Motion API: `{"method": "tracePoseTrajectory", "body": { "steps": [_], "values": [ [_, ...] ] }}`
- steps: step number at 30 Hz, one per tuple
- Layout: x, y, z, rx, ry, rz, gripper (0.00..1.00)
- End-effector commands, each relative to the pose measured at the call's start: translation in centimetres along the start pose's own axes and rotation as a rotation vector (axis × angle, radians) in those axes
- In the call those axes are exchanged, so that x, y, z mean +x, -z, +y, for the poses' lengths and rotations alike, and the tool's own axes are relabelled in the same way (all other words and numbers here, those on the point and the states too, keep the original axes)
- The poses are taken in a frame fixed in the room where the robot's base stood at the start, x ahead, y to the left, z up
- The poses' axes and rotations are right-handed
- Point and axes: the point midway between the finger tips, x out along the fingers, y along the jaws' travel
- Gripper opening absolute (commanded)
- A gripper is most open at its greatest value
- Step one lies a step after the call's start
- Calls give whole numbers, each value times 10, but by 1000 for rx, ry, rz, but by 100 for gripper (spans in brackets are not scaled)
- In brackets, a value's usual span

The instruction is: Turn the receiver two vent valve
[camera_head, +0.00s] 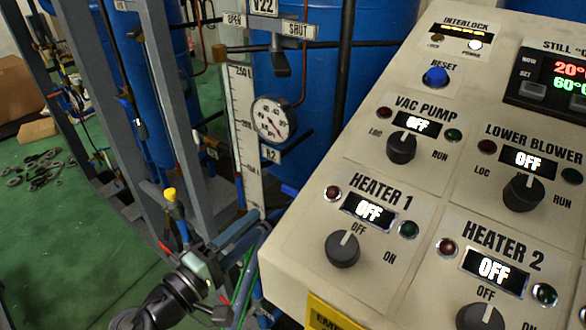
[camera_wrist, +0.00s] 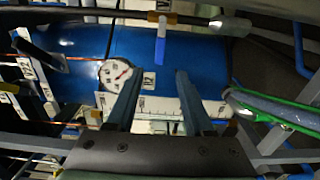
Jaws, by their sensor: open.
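The receiver two vent valve shows in the head view under a V22 plate (camera_head: 262,7), with an OPEN plate (camera_head: 234,20) at left and a SHUT plate (camera_head: 296,29) at right. Its dark handle (camera_head: 280,62) sits below and between these plates. In the wrist view, what looks like the same dark handle (camera_wrist: 40,52) is at the far left, sideways. My gripper (camera_wrist: 160,75) is open and empty, its two fingers apart in front of the blue receiver (camera_wrist: 195,45). The handle is well left of the fingers. In the head view I cannot make out the fingers clearly.
A round gauge (camera_head: 273,120) and a white level scale (camera_head: 245,130) are on the receiver, below the valve. The gauge (camera_wrist: 115,75) is just left of my fingers. A control panel (camera_head: 400,190) fills the right. Grey frame posts (camera_head: 165,80) stand left.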

Motion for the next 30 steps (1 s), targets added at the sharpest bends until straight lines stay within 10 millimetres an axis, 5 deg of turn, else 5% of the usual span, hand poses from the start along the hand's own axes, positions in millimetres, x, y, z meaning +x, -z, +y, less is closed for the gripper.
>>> {"method": "tracePoseTrajectory", "body": {
  "steps": [5, 18, 30],
  "values": [
    [18, -1, 0, -1, -1, -4, 52],
    [106, -1, 1, 1, 0, -3, 52],
    [129, 0, 0, 2, 0, 0, 52]
  ]
}}
